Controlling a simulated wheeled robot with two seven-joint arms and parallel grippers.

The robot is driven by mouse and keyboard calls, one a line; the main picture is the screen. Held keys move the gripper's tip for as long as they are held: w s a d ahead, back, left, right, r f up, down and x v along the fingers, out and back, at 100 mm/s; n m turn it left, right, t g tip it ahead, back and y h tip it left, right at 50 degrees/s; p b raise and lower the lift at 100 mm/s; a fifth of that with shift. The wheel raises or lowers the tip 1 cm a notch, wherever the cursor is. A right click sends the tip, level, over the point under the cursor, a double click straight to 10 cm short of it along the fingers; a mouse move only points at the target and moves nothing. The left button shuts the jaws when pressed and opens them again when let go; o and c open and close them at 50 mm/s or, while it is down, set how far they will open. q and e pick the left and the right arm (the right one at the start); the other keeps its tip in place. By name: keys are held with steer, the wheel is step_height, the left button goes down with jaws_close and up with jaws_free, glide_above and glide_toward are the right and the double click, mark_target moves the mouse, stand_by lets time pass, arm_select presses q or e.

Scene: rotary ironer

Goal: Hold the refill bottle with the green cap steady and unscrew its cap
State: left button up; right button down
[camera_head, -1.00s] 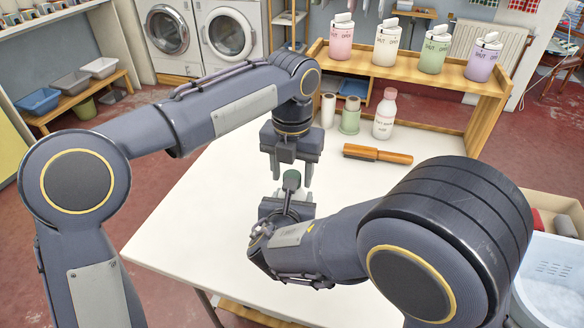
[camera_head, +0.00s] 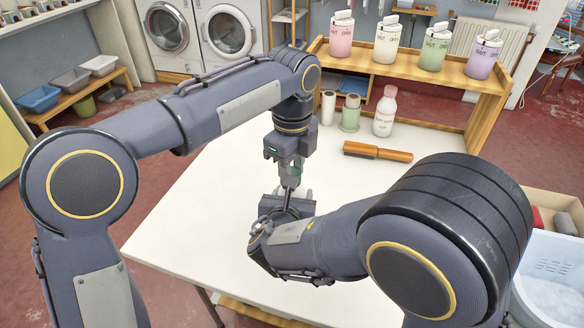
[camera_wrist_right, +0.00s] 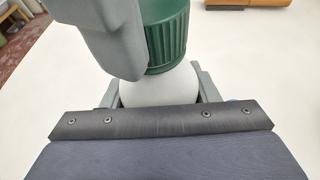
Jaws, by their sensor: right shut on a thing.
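The refill bottle shows in the right wrist view as a rounded white body (camera_wrist_right: 160,88) under a ribbed dark green cap (camera_wrist_right: 168,45). My right gripper (camera_head: 290,200) is shut on the bottle's body and holds it upright over the white table. My left gripper (camera_head: 290,178) points down from above, right at the cap. In the right wrist view one grey finger of the left gripper (camera_wrist_right: 115,40) overlaps the cap's left side. The other finger is hidden, so I cannot tell whether the jaws grip the cap. In the head view the arms hide most of the bottle.
A brush with a wooden handle (camera_head: 385,153) lies on the white table (camera_head: 190,215). A white bottle with a pink cap (camera_head: 385,112) and two rolls (camera_head: 350,113) stand behind it. Several pastel dispensers line the wooden shelf (camera_head: 395,70). The table's left part is clear.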

arm_select(q)
steer(key=n, duration=0.5)
steer(key=shift+n, duration=0.3)
steer(key=n, duration=1.3)
steer(key=shift+r, duration=0.1)
steer(key=n, duration=2.1)
